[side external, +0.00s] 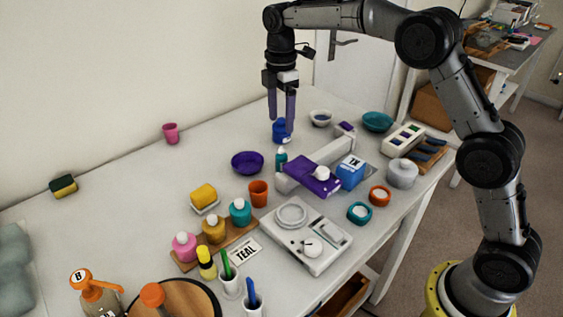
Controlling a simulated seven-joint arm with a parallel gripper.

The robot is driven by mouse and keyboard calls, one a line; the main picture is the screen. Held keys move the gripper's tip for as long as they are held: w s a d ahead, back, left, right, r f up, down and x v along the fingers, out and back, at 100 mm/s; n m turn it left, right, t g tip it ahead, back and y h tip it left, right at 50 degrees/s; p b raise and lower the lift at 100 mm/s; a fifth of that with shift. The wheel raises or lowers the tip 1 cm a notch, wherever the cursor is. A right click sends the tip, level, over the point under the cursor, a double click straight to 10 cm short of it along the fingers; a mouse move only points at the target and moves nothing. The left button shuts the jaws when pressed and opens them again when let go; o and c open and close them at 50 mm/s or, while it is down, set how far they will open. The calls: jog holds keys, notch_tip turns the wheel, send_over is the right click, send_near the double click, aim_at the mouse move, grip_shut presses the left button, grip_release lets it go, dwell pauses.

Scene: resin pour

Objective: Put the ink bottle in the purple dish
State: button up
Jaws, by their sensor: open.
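A small dark blue bottle (278,134), which looks like the ink bottle, stands on the white table near the back. My gripper (282,120) points down over it with its fingers open. The right finger overlaps the bottle in the picture, and the left fingertip is close to its top. I cannot tell whether either finger touches it. The purple dish (247,158) is a round bowl to the left of the bottle and nearer the camera. It looks empty.
A teal-capped small bottle (281,158) stands between the dish and a purple block (313,180). An orange cup (258,193) stands in front of the dish. A pale bowl (320,118) is right of my gripper.

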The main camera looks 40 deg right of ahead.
aim_at(282, 152)
notch_tip(282, 152, down, 11)
grip_shut()
dwell(0.9)
